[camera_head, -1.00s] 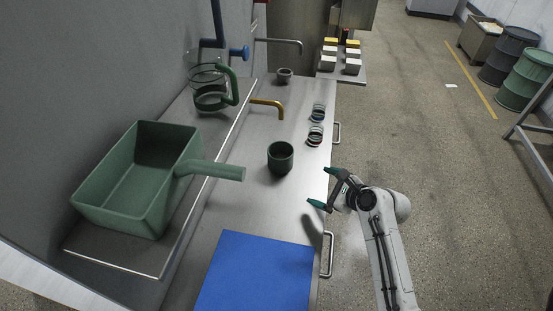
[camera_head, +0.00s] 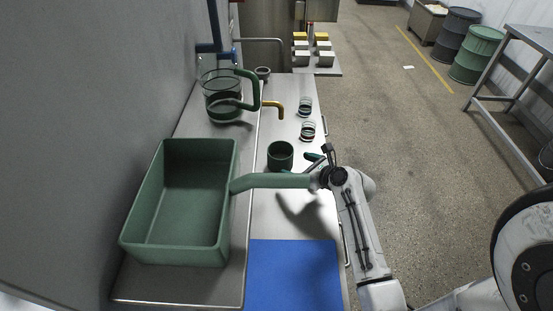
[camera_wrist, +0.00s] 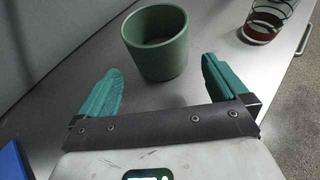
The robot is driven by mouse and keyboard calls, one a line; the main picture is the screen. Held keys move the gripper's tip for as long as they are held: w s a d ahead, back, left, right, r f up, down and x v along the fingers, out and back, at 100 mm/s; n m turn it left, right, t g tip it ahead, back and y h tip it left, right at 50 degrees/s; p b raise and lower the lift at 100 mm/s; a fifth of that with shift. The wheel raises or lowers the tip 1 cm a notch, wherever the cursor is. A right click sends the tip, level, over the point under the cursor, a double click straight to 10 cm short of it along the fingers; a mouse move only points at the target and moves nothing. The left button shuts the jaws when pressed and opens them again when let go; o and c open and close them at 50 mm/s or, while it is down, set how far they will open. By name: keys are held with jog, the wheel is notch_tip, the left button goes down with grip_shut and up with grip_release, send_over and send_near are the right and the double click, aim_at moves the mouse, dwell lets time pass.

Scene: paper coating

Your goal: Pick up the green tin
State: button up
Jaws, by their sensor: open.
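The green tin (camera_head: 280,156) is a small dark green open-topped cup standing upright on the steel counter. It also shows in the wrist view (camera_wrist: 158,52), just beyond and between my fingertips. My gripper (camera_head: 316,162) is to the right of the tin in the head view, close to the counter. In the wrist view my gripper (camera_wrist: 160,80) has its two green fingers spread wide, with nothing between them. The handle of the green scoop hides part of my gripper in the head view.
A large green scoop (camera_head: 150,215) lies on the raised shelf, its handle reaching over the counter. A glass jug with green handle (camera_head: 252,90) stands behind. Striped glasses (camera_head: 307,131) stand beyond the tin. A blue mat (camera_head: 295,275) lies nearer. A brass tap (camera_head: 275,106) sticks out behind the tin.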

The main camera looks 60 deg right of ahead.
aim_at(280, 154)
jog(key=x, duration=0.8)
jog(key=shift+w+d, duration=0.1)
jog(key=shift+w, duration=0.05)
jog(key=shift+c, duration=0.2)
jog(key=c, duration=0.9)
